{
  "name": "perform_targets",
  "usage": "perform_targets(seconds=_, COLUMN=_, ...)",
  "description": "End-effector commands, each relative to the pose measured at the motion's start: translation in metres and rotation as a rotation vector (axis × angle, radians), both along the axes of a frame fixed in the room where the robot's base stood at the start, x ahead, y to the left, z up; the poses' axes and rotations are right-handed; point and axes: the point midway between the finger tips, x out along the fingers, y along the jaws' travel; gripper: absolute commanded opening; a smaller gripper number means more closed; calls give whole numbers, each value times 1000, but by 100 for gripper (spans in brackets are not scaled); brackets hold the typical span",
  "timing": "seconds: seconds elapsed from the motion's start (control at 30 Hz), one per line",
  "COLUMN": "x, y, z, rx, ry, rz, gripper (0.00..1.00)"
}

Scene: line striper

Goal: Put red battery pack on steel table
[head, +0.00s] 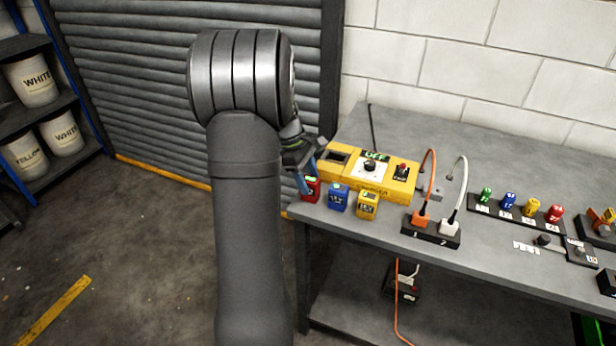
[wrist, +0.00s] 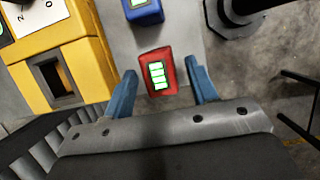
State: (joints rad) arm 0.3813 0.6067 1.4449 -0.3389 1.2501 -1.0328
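The red battery pack (head: 312,190) stands at the left front corner of the steel table (head: 345,238), left of a blue battery pack (head: 338,196). In the wrist view the red pack (wrist: 157,73) shows a lit green display with several bars. My gripper (head: 311,170) is at the red pack. In the wrist view its two blue fingers (wrist: 163,75) are spread on either side of the pack, with gaps showing on both sides. The pack's underside is hidden.
A yellow charger (head: 393,190) with a green OFF display stands behind the packs; its left bay (head: 334,157) looks empty. A yellow pack (head: 368,204) and a black socket block (head: 431,232) stand to the right. The table's left edge is close to my gripper.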

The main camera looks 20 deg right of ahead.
Motion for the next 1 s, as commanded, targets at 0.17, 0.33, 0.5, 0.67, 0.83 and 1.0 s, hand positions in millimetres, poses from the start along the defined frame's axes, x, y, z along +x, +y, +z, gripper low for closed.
perform_targets(seconds=0.17, x=0, y=0, z=0, rx=0, ry=0, rz=0, gripper=53)
perform_targets(seconds=0.33, x=1, y=1, z=8, rx=-1, ry=-1, rz=0, gripper=53)
perform_targets(seconds=0.5, x=9, y=9, z=36, rx=-1, ry=-4, rz=2, gripper=53)
perform_targets(seconds=0.67, x=18, y=17, z=70, rx=-1, ry=-4, rz=1, gripper=53)
perform_targets(seconds=0.83, x=25, y=25, z=98, rx=-1, ry=-3, rz=1, gripper=53)
perform_targets(seconds=1.0, x=28, y=28, z=113, rx=0, ry=0, rz=0, gripper=53)
